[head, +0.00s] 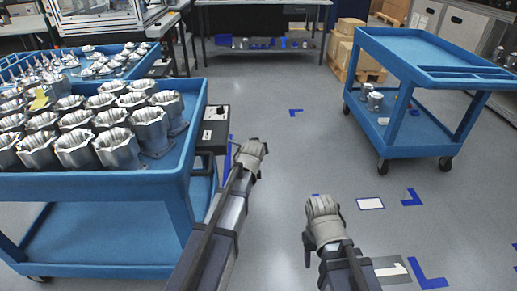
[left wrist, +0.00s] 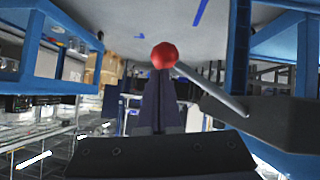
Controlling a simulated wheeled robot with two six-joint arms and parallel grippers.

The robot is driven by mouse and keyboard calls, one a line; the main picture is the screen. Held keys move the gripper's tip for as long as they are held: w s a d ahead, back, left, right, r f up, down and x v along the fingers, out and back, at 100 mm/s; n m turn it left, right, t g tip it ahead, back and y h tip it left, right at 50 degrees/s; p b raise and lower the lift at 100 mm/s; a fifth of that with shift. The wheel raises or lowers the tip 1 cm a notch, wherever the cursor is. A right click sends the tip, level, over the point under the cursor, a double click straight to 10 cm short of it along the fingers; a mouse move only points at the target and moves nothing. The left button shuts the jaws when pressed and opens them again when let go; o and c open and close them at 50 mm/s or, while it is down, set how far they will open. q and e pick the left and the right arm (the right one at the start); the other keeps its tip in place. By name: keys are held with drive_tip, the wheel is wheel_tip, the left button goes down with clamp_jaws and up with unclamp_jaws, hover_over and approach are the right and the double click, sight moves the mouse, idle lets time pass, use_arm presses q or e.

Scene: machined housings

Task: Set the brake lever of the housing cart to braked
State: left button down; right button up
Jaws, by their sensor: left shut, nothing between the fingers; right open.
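The housing cart (head: 192,140) is blue and stands at the left in the head view, with a black box (head: 213,132) on its right side. In the left wrist view the brake lever (left wrist: 215,88) is a thin grey rod with a red ball knob (left wrist: 165,55). It slants from the black box (left wrist: 270,118) up to the knob. My left gripper (left wrist: 162,75) is shut and empty, its tips right at the knob; contact cannot be told. In the head view my left gripper (head: 250,153) is beside the box and the knob is hidden. My right gripper (head: 324,218) is open over bare floor.
Rows of grey metal housings (head: 115,148) fill the cart's top. Another blue cart (head: 400,60) stands at the right, with small parts on its lower shelf. A workbench (head: 262,45) and cardboard boxes (head: 352,50) are at the back. The middle floor is clear, with blue tape marks.

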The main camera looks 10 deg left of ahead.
use_arm(q)
drive_tip(key=shift+s+f, duration=0.1)
idle(0.6)
drive_tip(key=s+d+r+p, duration=0.2)
drive_tip(key=s+r+p, duration=0.6)
drive_tip(key=r+p, duration=0.1)
drive_tip(key=shift+s+d+r+p, duration=0.15)
drive_tip(key=shift+d+r+p, duration=0.05)
drive_tip(key=shift+r+p, duration=0.25)
